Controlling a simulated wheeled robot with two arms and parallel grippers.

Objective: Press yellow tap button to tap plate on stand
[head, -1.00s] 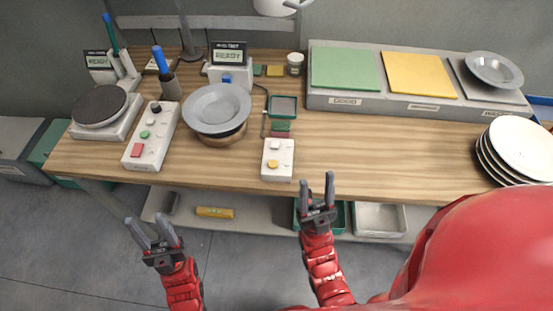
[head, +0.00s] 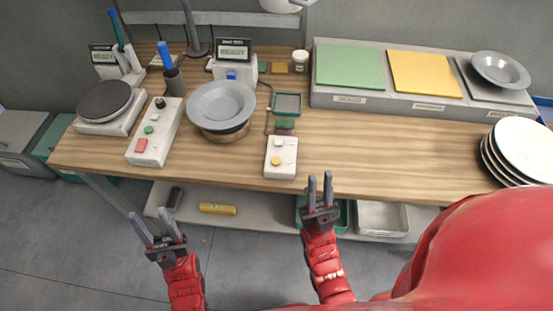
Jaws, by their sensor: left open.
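The yellow tap button (head: 275,161) is on a small white control box (head: 281,170) near the table's front edge, with a white button above it. A grey plate (head: 221,103) rests on a round wooden stand (head: 226,135) left of that box. My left gripper (head: 152,227) is open and empty, in front of the table and below its edge in the picture. My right gripper (head: 320,189) has its two fingers apart, empty, just in front of the table edge, right of and below the control box. Neither gripper touches anything.
A longer white button panel (head: 155,132) and a dark round plate device (head: 105,100) stand at left. A display reading READY (head: 234,52) is behind the plate. A raised tray has green (head: 349,67) and yellow pads (head: 425,73). White plates (head: 523,150) are stacked at right.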

